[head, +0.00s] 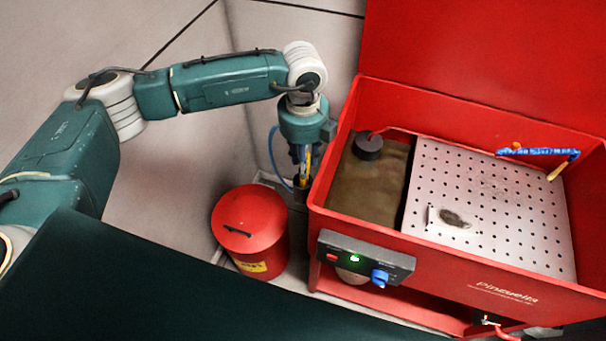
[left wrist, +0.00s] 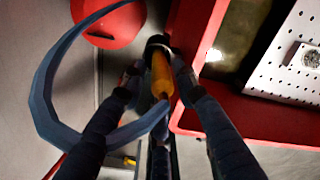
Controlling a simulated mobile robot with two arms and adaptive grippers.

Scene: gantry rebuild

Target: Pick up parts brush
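The parts brush shows as an orange-yellow handle (left wrist: 161,75) in the left wrist view, with its far end in a dark holder (left wrist: 157,44). In the head view only a thin yellow bit of it (head: 308,160) shows beside the red washer. A blue hose (left wrist: 45,85) loops to the left and comes back to the near end of the handle. My left gripper (left wrist: 156,76) points down with its fingers open on both sides of the handle. A gap shows on the left, and the right finger is close to it. My right gripper is not in view.
The red parts washer (head: 455,262) stands close on the right, with a perforated plate (head: 490,205) and a blue-and-yellow spout (head: 540,152). A red lidded can (head: 250,215) stands left of the gripper. A control box (head: 365,262) with a green light is on the washer's front.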

